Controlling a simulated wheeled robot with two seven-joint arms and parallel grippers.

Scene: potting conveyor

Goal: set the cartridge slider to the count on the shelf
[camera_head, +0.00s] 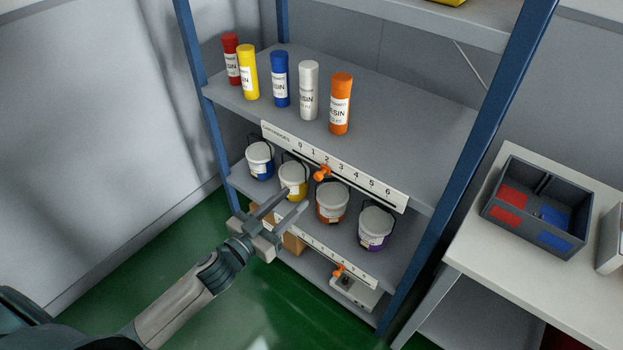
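Several cartridges stand upright on the upper shelf (400,120): red (231,60), yellow (248,72), blue (280,79), white (308,91) and orange (340,104). The white cartridge scale (375,190), numbered 0 to 6, is on that shelf's front edge. Its orange slider (322,173) sits at about the 2. My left gripper (297,198) is open and empty, its two fingers apart. In the picture it is below and left of the slider, apart from it, and overlaps the yellow bucket. My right gripper is not in view.
The shelf below holds buckets with blue (260,161), yellow (293,181), orange (332,203) and purple (375,229) bands. A second scale with an orange slider (338,269) is on its edge. Blue posts flank the rack. A table with a divided grey bin (500,232) stands right.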

